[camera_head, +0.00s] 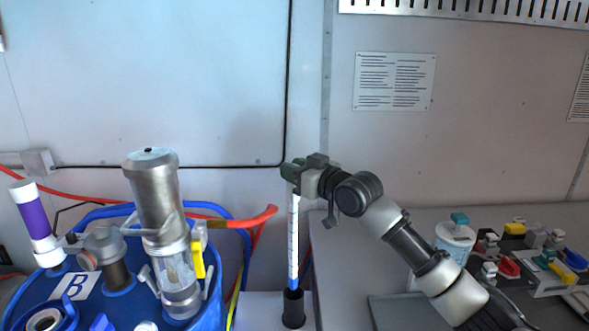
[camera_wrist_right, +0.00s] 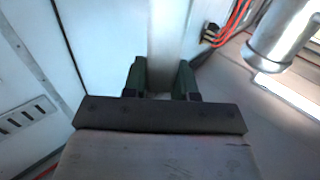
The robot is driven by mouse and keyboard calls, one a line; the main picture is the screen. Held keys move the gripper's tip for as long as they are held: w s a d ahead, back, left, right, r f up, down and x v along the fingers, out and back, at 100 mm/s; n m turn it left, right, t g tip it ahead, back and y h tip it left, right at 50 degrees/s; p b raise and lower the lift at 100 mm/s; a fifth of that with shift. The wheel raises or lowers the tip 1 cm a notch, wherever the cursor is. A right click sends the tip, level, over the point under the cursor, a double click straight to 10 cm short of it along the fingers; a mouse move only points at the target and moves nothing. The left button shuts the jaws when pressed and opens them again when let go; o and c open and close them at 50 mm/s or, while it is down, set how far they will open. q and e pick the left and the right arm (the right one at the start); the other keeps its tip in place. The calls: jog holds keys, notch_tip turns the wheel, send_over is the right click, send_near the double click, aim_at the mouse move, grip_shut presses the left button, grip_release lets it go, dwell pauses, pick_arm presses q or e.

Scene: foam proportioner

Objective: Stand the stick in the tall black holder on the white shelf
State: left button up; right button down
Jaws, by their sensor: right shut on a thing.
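The stick (camera_head: 293,240) is slim, white with markings and a blue lower part, and is close to upright in the head view. My right gripper (camera_head: 291,174) is shut on its top end. The stick's lower end meets the mouth of the tall black holder (camera_head: 293,312); whether it is inside, and how deep, I cannot tell. The holder stands on the white shelf (camera_head: 258,312). In the right wrist view the green fingers of my right gripper (camera_wrist_right: 160,80) show, but the stick is not clear between them. My left gripper is not in view.
A blue drum (camera_head: 120,215) with metal fittings stands left of the shelf. A red hose (camera_head: 262,217) ends close to the stick's left side. The wall is behind.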

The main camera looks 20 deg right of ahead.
aim_at(296, 203)
jog(key=shift+f+b, duration=0.6)
jog(key=shift+f, duration=0.95)
jog(key=shift+f+b, duration=1.4)
jog(key=shift+f, duration=1.15)
jog(key=c, duration=0.8)
grip_release()
jog(key=b+v, duration=0.3)
jog(key=v, duration=0.7)
jog(key=shift+s+d, duration=0.15)
jog(key=shift+s, duration=0.25)
